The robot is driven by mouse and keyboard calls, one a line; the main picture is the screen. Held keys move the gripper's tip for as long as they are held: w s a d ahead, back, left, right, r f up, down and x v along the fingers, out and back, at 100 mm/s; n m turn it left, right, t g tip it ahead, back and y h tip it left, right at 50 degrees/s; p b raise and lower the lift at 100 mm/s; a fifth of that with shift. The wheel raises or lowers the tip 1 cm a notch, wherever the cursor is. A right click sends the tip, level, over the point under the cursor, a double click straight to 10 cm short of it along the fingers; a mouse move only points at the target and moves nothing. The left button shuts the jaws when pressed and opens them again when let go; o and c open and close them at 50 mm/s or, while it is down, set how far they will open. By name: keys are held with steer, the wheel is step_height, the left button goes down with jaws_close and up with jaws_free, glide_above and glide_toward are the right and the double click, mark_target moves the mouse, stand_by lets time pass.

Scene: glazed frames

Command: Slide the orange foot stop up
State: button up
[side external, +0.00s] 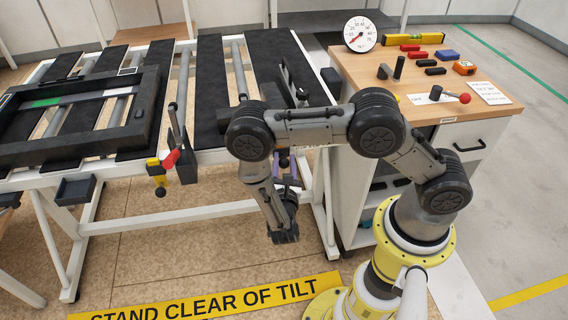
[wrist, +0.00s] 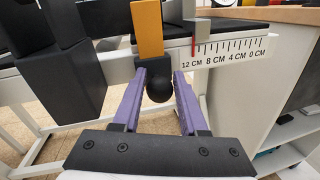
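The orange foot stop (wrist: 149,27) shows in the wrist view as an upright orange bar at the top centre. A round black knob (wrist: 159,88) is at its lower end. My gripper (wrist: 160,75) has its two purple fingers apart, one on each side of the knob. A narrow gap shows at the right finger; contact on the left is hard to tell. In the side external view my gripper (side external: 288,157) is at the near right end of the white frame, and my arm hides the foot stop there.
A centimetre scale (wrist: 229,52) from 12 to 0 runs right of the stop, with a red line near its 12 end. A black block (wrist: 58,62) hangs left of my fingers. A wooden-topped cabinet (side external: 440,100) with tools stands right of the frame.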

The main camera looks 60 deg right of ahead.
steer(key=o, duration=0.4)
steer(key=shift+c, duration=0.2)
steer(key=v, duration=1.3)
steer(key=shift+s+a, duration=0.2)
steer(key=shift+a, duration=0.15)
steer(key=s+d+r+m+g+y, duration=0.2)
steer(key=d+r+m+g+y, duration=0.1)
steer(key=r+m+g, duration=0.35)
steer(key=s+d+r+m+g+y, duration=0.25)
steer(key=d+r+m+g, duration=0.2)
steer(key=r+m, duration=0.3)
steer(key=s+r+m+t+y, duration=0.3)
steer(key=s+r+m+y, duration=0.1)
steer(key=r, duration=0.2)
steer(key=s+a+r+m+t+y, duration=0.1)
steer(key=s+r+m+t+y, duration=0.2)
steer(key=r, duration=0.4)
steer(key=shift+s+a+r+m+t+y, duration=0.3)
steer(key=shift+s+m+y, duration=0.4)
steer(key=shift+y, duration=0.55)
